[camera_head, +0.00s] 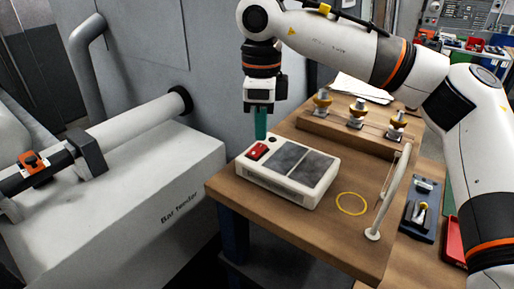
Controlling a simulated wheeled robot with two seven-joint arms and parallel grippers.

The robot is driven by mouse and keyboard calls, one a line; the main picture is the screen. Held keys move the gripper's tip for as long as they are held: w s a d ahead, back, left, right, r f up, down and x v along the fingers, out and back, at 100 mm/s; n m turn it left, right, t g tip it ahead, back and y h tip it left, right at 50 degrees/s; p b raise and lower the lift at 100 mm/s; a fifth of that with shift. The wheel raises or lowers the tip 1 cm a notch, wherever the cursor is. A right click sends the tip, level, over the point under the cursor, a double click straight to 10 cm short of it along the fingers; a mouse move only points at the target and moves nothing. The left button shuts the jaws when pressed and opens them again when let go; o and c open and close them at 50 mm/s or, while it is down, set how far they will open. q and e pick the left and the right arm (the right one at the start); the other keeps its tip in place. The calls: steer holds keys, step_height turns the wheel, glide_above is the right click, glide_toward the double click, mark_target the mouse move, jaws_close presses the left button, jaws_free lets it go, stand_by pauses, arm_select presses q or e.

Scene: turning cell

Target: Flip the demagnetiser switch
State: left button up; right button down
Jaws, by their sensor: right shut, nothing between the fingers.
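The demagnetiser (290,171) is a flat cream box with two dark grey plates on top, standing on the wooden bench. Its red switch (257,151) sits at the left end of the top, near a small dark round knob. My right gripper (261,137) points straight down with its teal fingers shut and empty. The fingertips are just behind or above the switch end of the box. I cannot tell whether they touch it. The switch's position is too small to read. My left gripper is not in view.
A wooden rack (344,130) with several tool holders stands behind the demagnetiser. A white upright handle (388,195) and a yellow ring (351,204) are to its right. The bar feeder (150,185) is at left, across a gap from the bench.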

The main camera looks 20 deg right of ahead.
mark_target(261, 146)
steer(key=shift+f+b, duration=0.7)
steer(key=shift+f, duration=0.25)
stand_by(0.9)
steer(key=shift+r, duration=0.1)
steer(key=shift+r+p, duration=2.6)
steer(key=shift+r, duration=0.9)
